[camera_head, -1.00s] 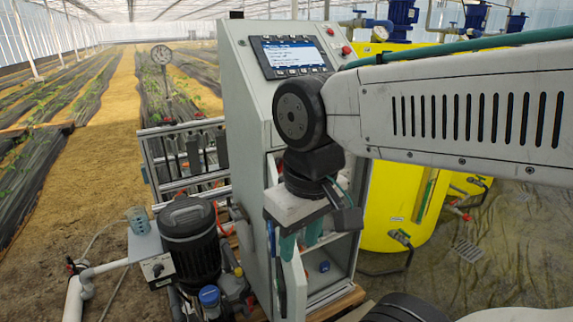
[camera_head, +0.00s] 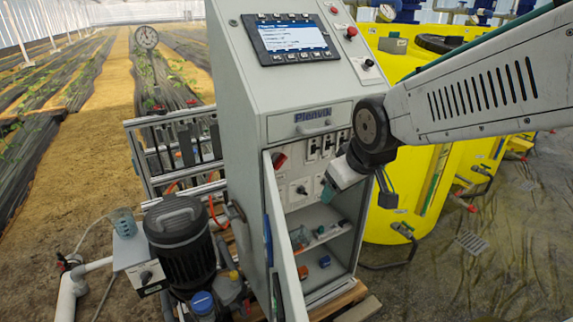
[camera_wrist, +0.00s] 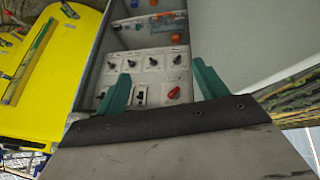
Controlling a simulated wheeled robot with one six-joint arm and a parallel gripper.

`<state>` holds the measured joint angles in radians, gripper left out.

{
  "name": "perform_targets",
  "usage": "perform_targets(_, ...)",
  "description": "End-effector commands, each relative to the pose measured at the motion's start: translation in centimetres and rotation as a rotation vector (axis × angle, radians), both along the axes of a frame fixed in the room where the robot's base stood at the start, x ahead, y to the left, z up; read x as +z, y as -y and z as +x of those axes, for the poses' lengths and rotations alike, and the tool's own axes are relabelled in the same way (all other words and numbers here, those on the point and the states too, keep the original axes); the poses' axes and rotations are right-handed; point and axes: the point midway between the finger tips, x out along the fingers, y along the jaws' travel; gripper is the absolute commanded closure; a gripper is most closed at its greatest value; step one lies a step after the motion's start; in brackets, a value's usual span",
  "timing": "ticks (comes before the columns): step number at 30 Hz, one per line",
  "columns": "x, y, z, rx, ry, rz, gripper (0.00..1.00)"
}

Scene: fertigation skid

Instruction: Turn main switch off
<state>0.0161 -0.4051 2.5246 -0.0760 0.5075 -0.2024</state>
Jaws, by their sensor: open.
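A red rotary knob (camera_head: 280,160), which looks like the main switch, sits at the upper left of the switch panel (camera_head: 293,193) inside the open cabinet. In the wrist view the red knob (camera_wrist: 173,93) shows at the panel's lower right, turned at a slant. My gripper (camera_head: 326,190) is in front of the cabinet's right side, apart from the red knob. In the wrist view its two teal fingers (camera_wrist: 162,72) are wide apart with nothing between them. The panel and knob lie beyond them. Part of the panel is hidden by my gripper.
The open cabinet door (camera_head: 285,255) stands at the left of the opening. Several black knobs (camera_wrist: 155,62) and breakers share the panel. A shelf with small items (camera_head: 318,237) lies below. A pump (camera_head: 180,240) stands left, a yellow tank (camera_head: 410,190) right.

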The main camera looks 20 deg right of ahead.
Motion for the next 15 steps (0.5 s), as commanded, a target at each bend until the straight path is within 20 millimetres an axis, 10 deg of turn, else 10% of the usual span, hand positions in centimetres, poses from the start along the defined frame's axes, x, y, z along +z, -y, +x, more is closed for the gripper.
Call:
perform_targets(6, -3.1, 0.1, 9.5, 0.161, 0.246, -0.095, 0.29)
perform_targets(15, -7.0, -1.1, 18.4, 0.364, 0.613, -0.224, 0.29)
